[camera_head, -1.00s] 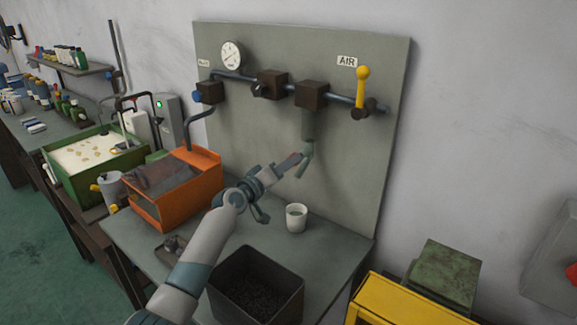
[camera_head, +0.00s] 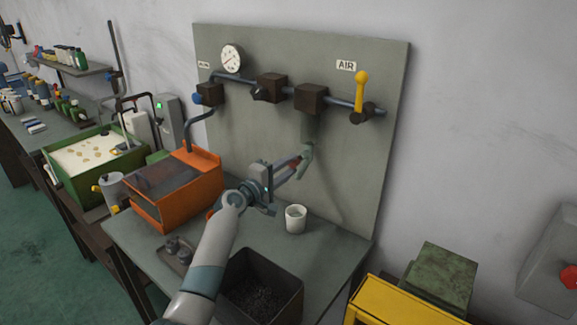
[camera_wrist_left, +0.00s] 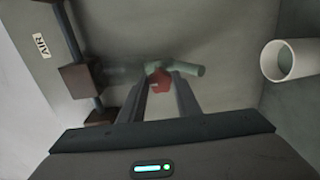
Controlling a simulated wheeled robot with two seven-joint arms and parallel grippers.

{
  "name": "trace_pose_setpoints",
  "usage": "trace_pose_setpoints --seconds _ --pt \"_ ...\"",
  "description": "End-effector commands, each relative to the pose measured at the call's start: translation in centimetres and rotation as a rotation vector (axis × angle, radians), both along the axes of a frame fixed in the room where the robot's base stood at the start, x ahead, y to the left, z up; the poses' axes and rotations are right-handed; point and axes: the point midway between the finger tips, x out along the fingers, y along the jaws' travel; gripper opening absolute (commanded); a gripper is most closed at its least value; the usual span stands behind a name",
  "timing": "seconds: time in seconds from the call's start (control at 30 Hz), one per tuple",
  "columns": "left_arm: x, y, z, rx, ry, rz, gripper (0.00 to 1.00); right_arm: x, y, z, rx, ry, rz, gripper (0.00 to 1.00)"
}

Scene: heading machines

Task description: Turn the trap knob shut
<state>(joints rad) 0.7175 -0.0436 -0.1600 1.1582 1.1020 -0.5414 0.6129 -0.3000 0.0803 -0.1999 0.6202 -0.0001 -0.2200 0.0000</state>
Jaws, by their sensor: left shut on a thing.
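The trap is a grey-green bowl (camera_head: 309,127) hanging under a dark block on the air panel, with a pale green bent spout (camera_head: 307,158) at its lower end. Its small red knob (camera_wrist_left: 161,81) shows in the left wrist view between my fingertips, in front of the spout (camera_wrist_left: 187,69). My left gripper (camera_head: 296,164) reaches up to it from the lower left. In the wrist view the left gripper (camera_wrist_left: 162,86) is shut on the knob, and the fingers partly cover it. The knob's angle is hard to tell. My right gripper is not in view.
A white cup (camera_head: 296,218) stands on the bench below the spout. A black bin (camera_head: 290,283) sits at the front, an orange machine (camera_head: 176,190) at the left. A yellow lever (camera_head: 361,90) stands upright on the panel's pipe. The panel is close behind the gripper.

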Motion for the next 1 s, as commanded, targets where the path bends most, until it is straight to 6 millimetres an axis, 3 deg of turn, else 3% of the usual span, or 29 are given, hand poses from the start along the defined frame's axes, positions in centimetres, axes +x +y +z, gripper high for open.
trace_pose_setpoints --seconds 0.47,0.5,0.57,1.0 --pt "0.02 0.07 -0.09 -0.015 0.012 0.001 0.08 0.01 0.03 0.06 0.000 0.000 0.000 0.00" --pt "0.02 0.07 -0.08 -0.015 0.012 0.001 0.37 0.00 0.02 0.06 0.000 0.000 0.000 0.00" --pt "0.02 0.07 -0.08 -0.015 0.012 0.001 0.49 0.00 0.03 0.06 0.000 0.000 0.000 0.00" --pt "-0.21 0.22 -0.08 -0.015 0.011 0.000 0.49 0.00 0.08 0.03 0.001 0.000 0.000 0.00"
